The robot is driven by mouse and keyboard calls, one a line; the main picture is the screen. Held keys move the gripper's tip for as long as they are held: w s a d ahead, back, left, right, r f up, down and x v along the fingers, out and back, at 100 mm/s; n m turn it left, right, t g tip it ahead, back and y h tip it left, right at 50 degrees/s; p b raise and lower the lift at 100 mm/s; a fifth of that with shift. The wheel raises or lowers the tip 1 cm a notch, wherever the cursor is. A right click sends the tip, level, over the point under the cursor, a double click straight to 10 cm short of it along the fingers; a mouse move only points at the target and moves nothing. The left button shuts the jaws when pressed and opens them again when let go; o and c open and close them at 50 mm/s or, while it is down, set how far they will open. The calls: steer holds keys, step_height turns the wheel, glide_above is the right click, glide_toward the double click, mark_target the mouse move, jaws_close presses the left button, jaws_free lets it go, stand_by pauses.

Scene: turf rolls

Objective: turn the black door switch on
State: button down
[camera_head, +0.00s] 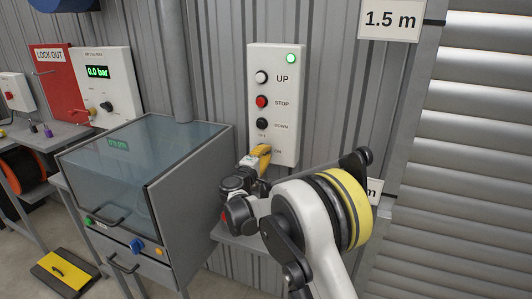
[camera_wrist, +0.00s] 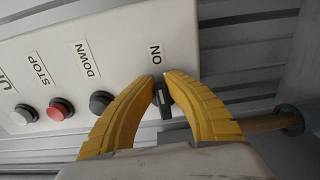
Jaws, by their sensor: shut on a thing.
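The black door switch (camera_wrist: 164,98) is a small knob low on the white control box (camera_head: 273,62). In the wrist view my gripper's yellow fingers (camera_wrist: 163,82) are closed around it, one on each side. The ON label (camera_wrist: 155,54) shows just above the knob in that view. The knob's long side runs nearly up and down there, roughly in line with that label. In the head view my gripper (camera_head: 262,156) is at the box's lower end and hides the switch. The OFF label is small there and hidden in the wrist view.
Black DOWN (camera_head: 262,123), red STOP (camera_head: 261,101) and white UP (camera_head: 261,77) buttons sit above the switch. A green lamp (camera_head: 291,58) is lit on the box. A glass-lidded cabinet (camera_head: 205,215) stands close left of my arm. A roller shutter (camera_head: 475,150) is at the right.

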stand_by(0.4)
steer(key=c, duration=1.4)
jaws_free()
steer(key=v, duration=1.2)
